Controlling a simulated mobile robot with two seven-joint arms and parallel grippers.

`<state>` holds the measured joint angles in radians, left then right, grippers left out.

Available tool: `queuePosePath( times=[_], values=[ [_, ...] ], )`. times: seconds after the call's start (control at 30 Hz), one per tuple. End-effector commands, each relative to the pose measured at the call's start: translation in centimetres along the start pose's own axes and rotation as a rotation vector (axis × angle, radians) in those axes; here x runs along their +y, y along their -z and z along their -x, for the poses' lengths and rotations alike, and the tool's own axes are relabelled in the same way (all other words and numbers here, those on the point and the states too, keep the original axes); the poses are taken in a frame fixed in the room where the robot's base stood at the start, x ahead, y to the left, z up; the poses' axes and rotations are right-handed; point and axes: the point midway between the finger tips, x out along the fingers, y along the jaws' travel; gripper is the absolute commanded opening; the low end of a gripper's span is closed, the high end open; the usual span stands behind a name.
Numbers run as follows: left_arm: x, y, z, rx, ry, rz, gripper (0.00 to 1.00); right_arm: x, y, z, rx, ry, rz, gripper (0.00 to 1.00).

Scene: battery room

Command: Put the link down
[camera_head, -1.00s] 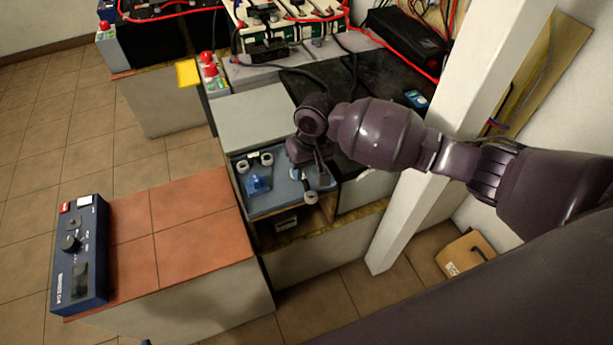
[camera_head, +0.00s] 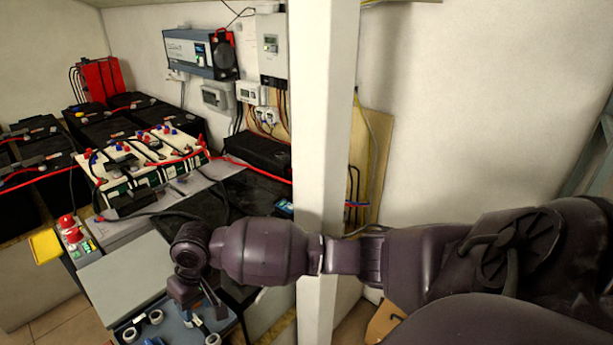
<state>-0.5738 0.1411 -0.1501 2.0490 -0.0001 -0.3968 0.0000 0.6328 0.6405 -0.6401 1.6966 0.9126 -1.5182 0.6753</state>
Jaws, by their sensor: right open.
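My right gripper (camera_head: 203,305) reaches in from the right and points down over the blue-grey tray (camera_head: 172,331) at the bottom edge of the picture. It is open, with its fingers low at the tray. A small dark and pale piece lies by the fingertips, too small and too covered for me to tell whether it is the link. White rings (camera_head: 156,316) lie in the tray. The tray's near part is cut off by the picture's edge. My left gripper is out of view.
A grey lid or panel (camera_head: 122,272) lies left of my gripper. Batteries with red and black cables (camera_head: 150,160) stand behind. A white post (camera_head: 322,150) rises close behind my right forearm.

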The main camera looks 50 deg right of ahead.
Motion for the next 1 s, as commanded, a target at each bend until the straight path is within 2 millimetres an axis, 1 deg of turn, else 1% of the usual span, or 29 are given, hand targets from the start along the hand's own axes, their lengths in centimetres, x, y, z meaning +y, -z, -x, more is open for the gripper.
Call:
queuePosePath(
  times=[0.03,0.1,0.2,0.37,0.47,0.57,0.67,0.87,1.0],
  values=[
    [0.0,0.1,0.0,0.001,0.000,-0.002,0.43,-0.5,-1.2,-1.6,0.022,0.036,0.008,0.43],
    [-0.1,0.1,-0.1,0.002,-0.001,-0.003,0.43,-1.1,-2.5,-3.1,0.078,0.084,0.026,0.43],
    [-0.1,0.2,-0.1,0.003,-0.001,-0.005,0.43,-1.7,-4.2,-5.0,0.168,0.140,0.044,0.43],
    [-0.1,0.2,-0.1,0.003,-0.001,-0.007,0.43,-2.1,-6.8,-6.8,0.319,0.195,0.055,0.43],
    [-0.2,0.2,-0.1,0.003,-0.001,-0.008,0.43,-1.7,-8.4,-7.5,0.411,0.206,0.053,0.43],
    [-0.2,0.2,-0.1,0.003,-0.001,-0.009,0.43,-0.9,-10.3,-8.0,0.502,0.196,0.046,0.43],
    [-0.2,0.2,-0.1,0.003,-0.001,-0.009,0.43,0.3,-12.4,-8.5,0.591,0.163,0.037,0.43],
    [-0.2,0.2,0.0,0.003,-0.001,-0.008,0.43,3.8,-17.6,-8.7,0.745,0.030,0.029,0.43],
    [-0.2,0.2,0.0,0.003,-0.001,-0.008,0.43,6.4,-21.5,-8.3,0.820,-0.096,0.042,0.43]
  ],
)
